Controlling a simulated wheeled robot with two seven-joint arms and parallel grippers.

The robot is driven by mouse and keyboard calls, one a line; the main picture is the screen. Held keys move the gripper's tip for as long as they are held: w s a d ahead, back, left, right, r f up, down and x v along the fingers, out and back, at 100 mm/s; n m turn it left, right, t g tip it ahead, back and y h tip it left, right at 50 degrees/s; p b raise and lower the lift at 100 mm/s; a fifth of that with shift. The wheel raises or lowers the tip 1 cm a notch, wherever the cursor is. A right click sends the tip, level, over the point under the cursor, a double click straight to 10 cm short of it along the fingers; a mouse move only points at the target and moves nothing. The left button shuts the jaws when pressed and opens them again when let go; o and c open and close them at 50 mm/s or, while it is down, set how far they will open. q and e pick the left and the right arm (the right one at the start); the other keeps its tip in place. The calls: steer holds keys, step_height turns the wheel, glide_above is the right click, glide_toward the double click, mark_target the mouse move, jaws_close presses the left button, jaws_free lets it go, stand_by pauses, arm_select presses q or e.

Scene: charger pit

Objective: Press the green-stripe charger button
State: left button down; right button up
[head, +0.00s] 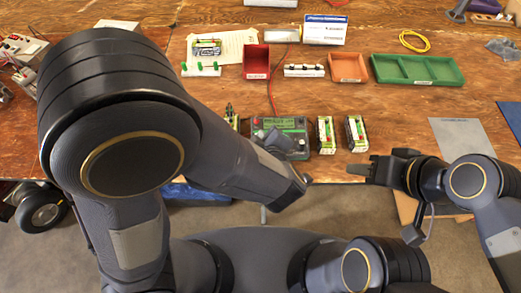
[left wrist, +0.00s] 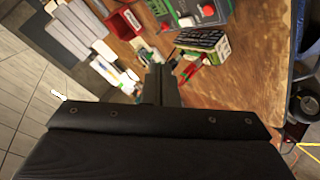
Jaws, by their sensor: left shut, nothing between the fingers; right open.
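A green-and-black device (head: 296,124) stands near the table's front edge in the head view, partly hidden by my left gripper. Two small boxes with green, white and black faces, one (head: 326,135) and another (head: 356,133), stand to its right. I cannot tell which thing bears the green-stripe button. My left gripper (head: 268,138) is shut and empty, in front of or over the device. In the left wrist view its fingers (left wrist: 160,86) point toward the table items, and a striped box (left wrist: 204,42) is to their right. My right gripper (head: 371,171) is open and empty by the front edge.
Red (head: 256,62), orange (head: 348,67) and green (head: 417,70) trays stand further back, with a white strip (head: 304,70) between the first two. A grey plate (head: 462,136) lies at the right. Bare wood lies between the trays and the small boxes.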

arm_select(q)
steer(key=f+b, duration=0.2)
steer(key=w+f+b, duration=0.1)
steer(key=f+b, duration=0.1)
steer(key=f, duration=0.1)
steer(key=f+b, duration=0.2)
steer(key=b, duration=0.1)
steer(key=shift+w+f, duration=0.15)
steer(key=shift+f, duration=0.15)
steer(key=shift+w+f, duration=0.1)
steer(key=shift+f, duration=0.25)
stand_by(1.3)
steer(key=shift+w+f+b, duration=0.1)
steer(key=shift+f+b, duration=0.3)
steer(key=shift+b, duration=0.05)
steer(key=shift+f+b, duration=0.3)
steer(key=shift+f, duration=0.05)
stand_by(0.5)
steer(key=shift+r, duration=0.1)
steer(key=shift+r+p, duration=0.65)
steer(key=shift+p, duration=0.2)
